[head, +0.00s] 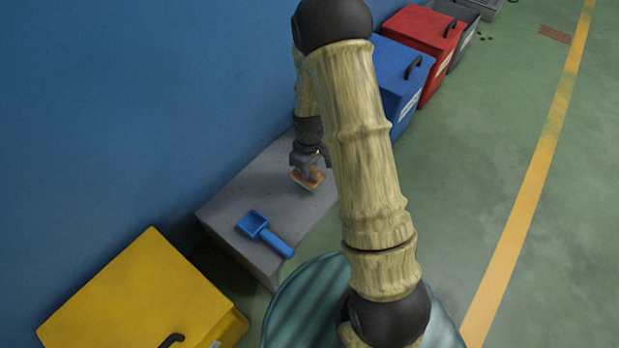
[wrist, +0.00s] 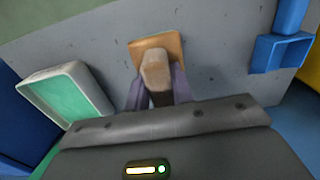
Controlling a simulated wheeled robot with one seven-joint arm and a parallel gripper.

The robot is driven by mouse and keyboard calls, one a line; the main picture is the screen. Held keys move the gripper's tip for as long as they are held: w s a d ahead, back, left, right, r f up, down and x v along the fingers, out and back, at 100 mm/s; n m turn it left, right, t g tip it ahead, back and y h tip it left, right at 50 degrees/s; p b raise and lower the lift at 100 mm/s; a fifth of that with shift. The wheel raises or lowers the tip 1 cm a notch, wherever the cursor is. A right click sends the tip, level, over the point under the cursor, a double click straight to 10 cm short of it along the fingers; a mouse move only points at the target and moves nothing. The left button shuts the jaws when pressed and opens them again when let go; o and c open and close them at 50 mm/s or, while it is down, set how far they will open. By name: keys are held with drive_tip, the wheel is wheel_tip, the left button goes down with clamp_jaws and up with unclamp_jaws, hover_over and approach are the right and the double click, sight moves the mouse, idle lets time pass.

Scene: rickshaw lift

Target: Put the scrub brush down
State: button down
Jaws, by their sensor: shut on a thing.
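The scrub brush (head: 309,180) has a tan-orange block and a pale wooden grip. My gripper (head: 312,160) is shut on that grip and points down over the grey bench (head: 225,205). In the wrist view the brush block (wrist: 172,44) sticks out past the fingers, against the grey bench top (wrist: 215,80). I cannot tell whether the brush touches the bench or hangs just above it.
A blue scoop (head: 265,232) lies on the bench's near end. A white tray with a green inside (wrist: 68,92) shows left in the wrist view. A yellow bin (head: 140,290) stands nearer, and blue (head: 395,90) and red (head: 420,40) bins stand beyond. Bench between brush and scoop is bare.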

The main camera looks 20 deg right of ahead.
drive_tip(key=shift+a, duration=0.1)
wheel_tip(320, 180, down, 4)
drive_tip(key=b, duration=0.2)
drive_tip(key=shift+r+b, duration=0.1)
drive_tip(key=shift+b, duration=0.25)
drive_tip(key=shift+r, duration=0.1)
drive_tip(key=c, duration=1.2)
unclamp_jaws()
drive_tip(key=shift+s, duration=0.1)
